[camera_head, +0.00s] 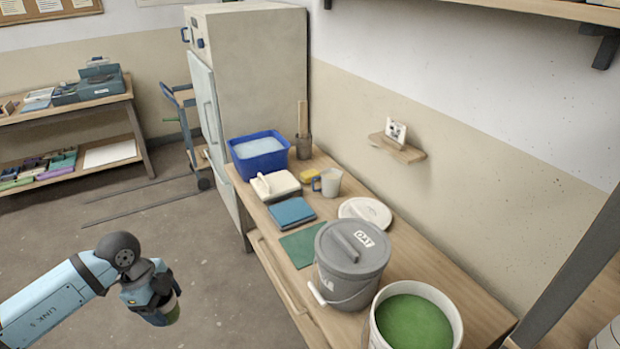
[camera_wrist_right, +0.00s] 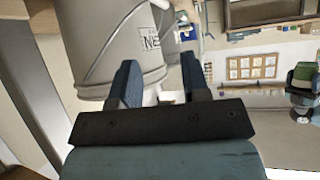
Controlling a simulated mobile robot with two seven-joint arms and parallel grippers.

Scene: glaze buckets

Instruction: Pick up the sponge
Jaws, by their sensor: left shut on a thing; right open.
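A small yellow block that looks like the sponge (camera_head: 310,176) lies on the bench between the blue tub and the grey pitcher (camera_head: 328,182). My left gripper (camera_head: 167,304) is over the floor at the lower left, well apart from the bench. It is shut on a green object (camera_head: 173,313), mostly hidden by the fingers, so I cannot tell what it is. My right gripper (camera_wrist_right: 159,72) is out of the head view. In the right wrist view its fingers are apart, with a pale container (camera_wrist_right: 110,45) with dark lettering just beyond them.
The blue tub (camera_head: 258,160) of pale liquid stands at the bench's far end. A lidded grey bucket (camera_head: 350,265) and an open bucket of green glaze (camera_head: 415,325) fill the near end. A white lid (camera_head: 366,212) and blue sponge-like pad (camera_head: 292,212) lie between.

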